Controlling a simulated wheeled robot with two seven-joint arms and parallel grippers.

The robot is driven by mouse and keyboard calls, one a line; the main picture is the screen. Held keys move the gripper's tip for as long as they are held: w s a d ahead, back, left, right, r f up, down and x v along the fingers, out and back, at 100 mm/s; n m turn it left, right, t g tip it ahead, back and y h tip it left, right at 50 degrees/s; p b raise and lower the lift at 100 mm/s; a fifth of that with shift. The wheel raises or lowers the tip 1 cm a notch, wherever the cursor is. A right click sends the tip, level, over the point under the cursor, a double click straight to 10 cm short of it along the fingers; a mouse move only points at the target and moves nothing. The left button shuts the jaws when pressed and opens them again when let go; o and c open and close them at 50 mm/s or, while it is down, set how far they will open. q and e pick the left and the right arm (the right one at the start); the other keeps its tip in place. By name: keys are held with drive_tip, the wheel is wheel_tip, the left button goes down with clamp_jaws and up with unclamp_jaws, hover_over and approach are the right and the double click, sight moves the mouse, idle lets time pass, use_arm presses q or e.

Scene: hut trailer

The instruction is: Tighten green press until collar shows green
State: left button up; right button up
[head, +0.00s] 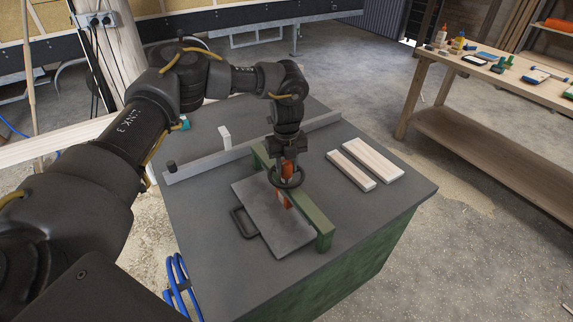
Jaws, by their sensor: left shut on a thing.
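The green press (318,222) has a green beam running across a flat grey plate (262,222) on a dark bench top. A dark round handwheel (299,181) sits above the beam. An orange part (283,199), perhaps the collar, shows below the wheel; I see no green on it. My left gripper (287,170) points straight down onto the wheel from above and is shut on it at its middle, where more orange shows. The fingertips and exact grip are partly hidden. My right gripper is not in view.
Two pale wooden boards (364,164) lie on the bench right of the press. A grey fence bar (215,162) runs behind it. A dark loop handle (242,222) sticks out at the plate's left. A wooden workbench (440,88) with tools stands at right.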

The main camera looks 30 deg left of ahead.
sight(286, 162)
use_arm(q)
drive_tip(key=m, duration=0.5)
drive_tip(key=shift+m, duration=0.3)
drive_tip(key=m, duration=0.5)
drive_tip(key=shift+b, duration=0.3)
drive_tip(key=shift+m, duration=0.3)
drive_tip(key=o, duration=1)
drive_tip(key=shift+c, duration=0.2)
wheel_tip(286, 162, up, 11)
drive_tip(key=shift+f+b, duration=0.1)
drive_tip(key=shift+b, duration=0.4)
